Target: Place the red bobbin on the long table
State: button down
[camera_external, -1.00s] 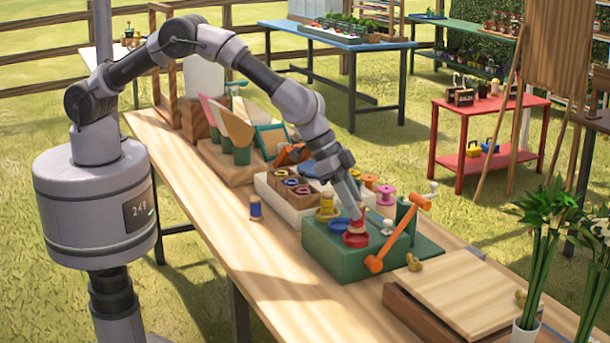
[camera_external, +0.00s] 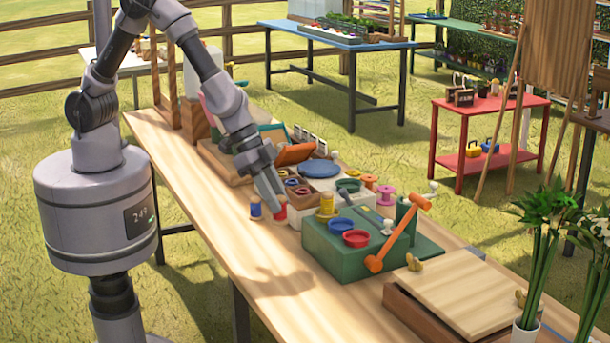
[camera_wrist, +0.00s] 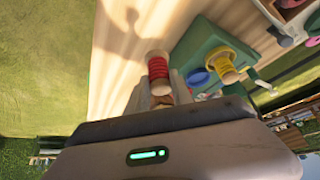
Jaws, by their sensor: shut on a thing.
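The red bobbin (camera_external: 280,212) is upright between the fingers of my gripper (camera_external: 272,192), over the front half of the long table (camera_external: 225,230). In the wrist view the red bobbin (camera_wrist: 158,69) sits between the fingertips, with the pale wooden tabletop (camera_wrist: 112,65) behind it. My gripper is shut on it. I cannot tell whether its lower end touches the table. A blue bobbin (camera_external: 255,208) stands on the table just to its left.
The tabletop in front of the bobbins is bare.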

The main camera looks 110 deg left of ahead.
jog(key=s+d+f+m+h+b, duration=0.2)
jog(key=s+d+f+m+b, duration=0.15)
jog(key=d+f+b, duration=0.4)
jog(key=w+p, duration=0.1)
jog(key=w, duration=0.3)
jog(key=w+d+p, duration=0.1)
jog(key=w, duration=0.4)
jog(key=w+d+p, duration=0.1)
jog(key=w, duration=0.4)
jog(key=shift+d+f+p, duration=0.25)
jog(key=shift+f+p, duration=0.05)
jog(key=shift+f, duration=0.05)
jog(key=f+b, duration=0.2)
jog(key=f, duration=0.1)
jog(key=shift+w, duration=0.35)
jog(key=shift+f, duration=0.45)
jog(key=c, duration=1.1)
grip_release()
jog(key=shift+r, duration=0.1)
